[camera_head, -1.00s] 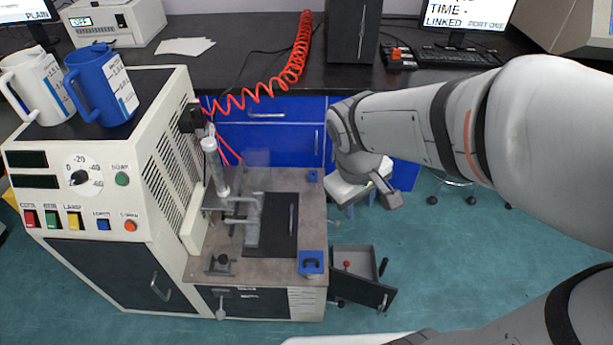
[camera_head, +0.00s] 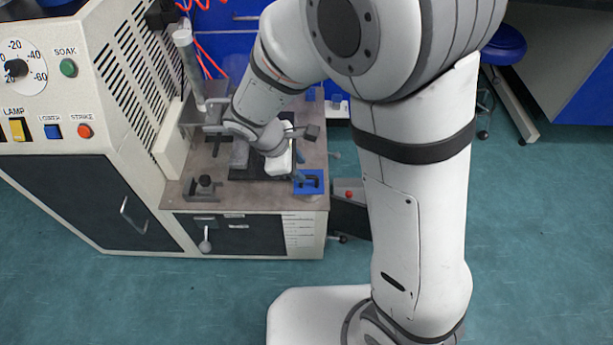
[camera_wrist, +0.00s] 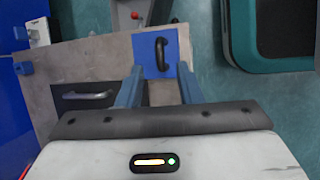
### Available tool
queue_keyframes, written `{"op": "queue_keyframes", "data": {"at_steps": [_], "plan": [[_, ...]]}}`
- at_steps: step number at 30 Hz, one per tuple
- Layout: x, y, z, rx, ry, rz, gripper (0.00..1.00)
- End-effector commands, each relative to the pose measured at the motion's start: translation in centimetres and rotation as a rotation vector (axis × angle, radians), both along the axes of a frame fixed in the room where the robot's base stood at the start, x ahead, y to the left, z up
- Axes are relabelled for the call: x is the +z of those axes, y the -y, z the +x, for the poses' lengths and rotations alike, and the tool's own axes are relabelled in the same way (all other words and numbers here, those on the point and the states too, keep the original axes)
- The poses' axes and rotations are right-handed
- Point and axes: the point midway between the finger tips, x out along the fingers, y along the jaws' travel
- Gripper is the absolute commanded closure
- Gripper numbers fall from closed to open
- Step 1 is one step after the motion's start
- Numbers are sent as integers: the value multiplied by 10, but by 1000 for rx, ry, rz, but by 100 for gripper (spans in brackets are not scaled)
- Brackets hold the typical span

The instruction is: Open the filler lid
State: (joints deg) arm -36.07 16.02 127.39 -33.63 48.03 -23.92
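The likely filler lid is a blue square plate (camera_head: 301,188) with a black loop handle, at the front right corner of the grey-brown bench top. It looks closed and flat. In the wrist view the blue lid (camera_wrist: 150,65) lies just beyond my fingers, and its black handle (camera_wrist: 161,54) stands upright on it. My gripper (camera_wrist: 160,68) is open, with its two blue-grey fingers spread on either side of the lid in the picture and nothing between them. Whether they touch it I cannot tell. In the head view my arm hides most of the gripper.
A dark panel with a bar handle (camera_wrist: 88,96) lies beside the lid. A clamp-like fixture (camera_head: 204,189) stands at the bench's front left, and a clear vertical tube (camera_head: 190,65) behind. The cream control cabinet (camera_head: 75,120) stands left.

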Motion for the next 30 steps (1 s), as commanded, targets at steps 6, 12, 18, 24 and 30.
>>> {"op": "queue_keyframes", "data": {"at_steps": [6,12,18,24,30], "plan": [[-32,13,5,-3,0,0,67],[-40,17,7,-2,0,0,67],[-39,17,7,-2,1,0,67],[-39,17,7,-2,1,0,82],[-39,17,7,-1,0,1,99]]}}
